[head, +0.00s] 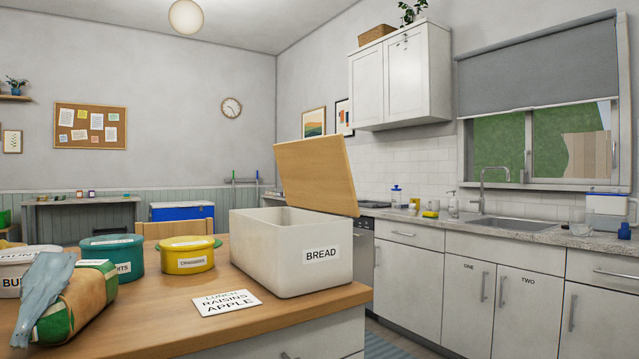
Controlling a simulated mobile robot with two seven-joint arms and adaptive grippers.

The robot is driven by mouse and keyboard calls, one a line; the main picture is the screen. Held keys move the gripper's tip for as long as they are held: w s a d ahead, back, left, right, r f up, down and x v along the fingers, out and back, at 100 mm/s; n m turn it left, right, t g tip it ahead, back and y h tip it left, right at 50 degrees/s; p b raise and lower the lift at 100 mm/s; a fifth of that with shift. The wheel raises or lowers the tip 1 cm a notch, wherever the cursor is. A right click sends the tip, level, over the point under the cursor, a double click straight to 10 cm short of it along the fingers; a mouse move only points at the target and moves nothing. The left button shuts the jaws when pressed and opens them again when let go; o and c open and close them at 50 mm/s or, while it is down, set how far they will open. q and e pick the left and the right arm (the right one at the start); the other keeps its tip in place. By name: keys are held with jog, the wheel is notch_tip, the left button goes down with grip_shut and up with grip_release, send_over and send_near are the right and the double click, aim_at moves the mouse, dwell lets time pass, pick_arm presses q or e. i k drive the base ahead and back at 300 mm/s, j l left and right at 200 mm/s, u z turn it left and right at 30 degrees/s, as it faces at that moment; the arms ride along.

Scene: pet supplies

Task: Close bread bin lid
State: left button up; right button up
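The white bread bin (262,258), labelled BREAD, stands on the wooden counter near its right end. Its wooden lid (316,177) is raised and tilted, standing above the bin's right and back side, so the bin's top is open. The part of the inside that shows looks empty; the bottom is hidden by the walls. Neither of my grippers shows in the head view.
A bread loaf in a bag (75,305) lies at the counter's left. A teal tin (112,256), a yellow tin (187,256) and a white tin (28,262) stand behind. A lunch note (226,303) lies before the bin. The counter (200,328) is clear in front.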

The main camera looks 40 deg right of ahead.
aim_at(314, 173)
jog(key=i+l, duration=0.15)
jog(key=l, duration=0.5)
jog(key=i+l+u, duration=0.15)
jog(key=l, duration=0.5)
jog(key=i+l, duration=0.2)
jog(key=l, duration=0.45)
jog(key=i+l+u, duration=0.15)
jog(key=l, duration=0.5)
jog(key=i+l, duration=0.1)
jog(key=l, duration=0.6)
jog(key=i+l+u, duration=0.15)
jog(key=l, duration=0.5)
jog(key=i+u, duration=0.25)
jog(key=k+l, duration=0.05)
jog(key=k, duration=0.05)
